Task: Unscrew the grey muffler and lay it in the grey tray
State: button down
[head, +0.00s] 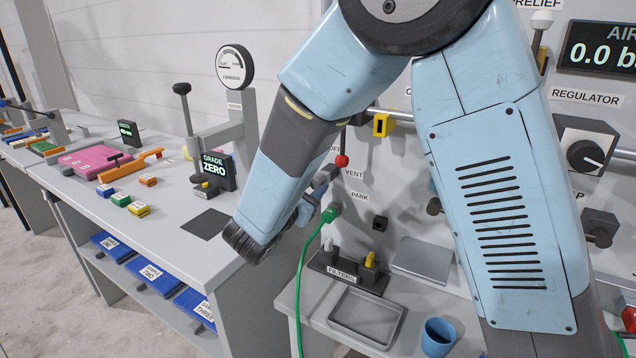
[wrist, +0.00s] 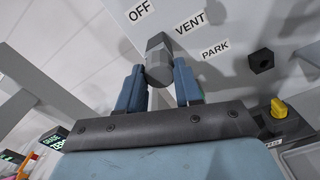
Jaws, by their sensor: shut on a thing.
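The grey muffler (wrist: 158,48), a dark grey hexagonal piece, sits between the two blue fingers of my gripper (wrist: 159,70) in the wrist view. My gripper is shut on it, close to the panel by the OFF and VENT labels. Whether its far end is still seated in the panel is hidden. In the head view my gripper (head: 318,188) is partly covered by my forearm, and the muffler cannot be made out clearly. The grey tray (head: 338,319), shallow and empty, lies on the low bench below and to the right of my gripper.
A green hose (head: 302,285) hangs from a green connector (head: 331,213) beside my gripper. A red-knobbed lever (head: 341,160) is close above. A FILTERS rack (head: 322,264) stands behind the tray; a blue cup (head: 438,337) stands right of it. A workbench (head: 180,215) fills the left.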

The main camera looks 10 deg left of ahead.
jog(key=shift+n, duration=0.7)
jog(key=c, duration=0.7)
grip_release()
jog(key=m, duration=0.3)
jog(key=shift+m, duration=0.4)
jog(key=m, duration=0.3)
jog(key=shift+m, duration=0.4)
jog(key=m, duration=0.3)
jog(key=shift+a+m, duration=0.1)
jog(key=shift+m, duration=0.3)
jog(key=shift+r+m, duration=0.1)
jog(key=shift+m, duration=1.8)
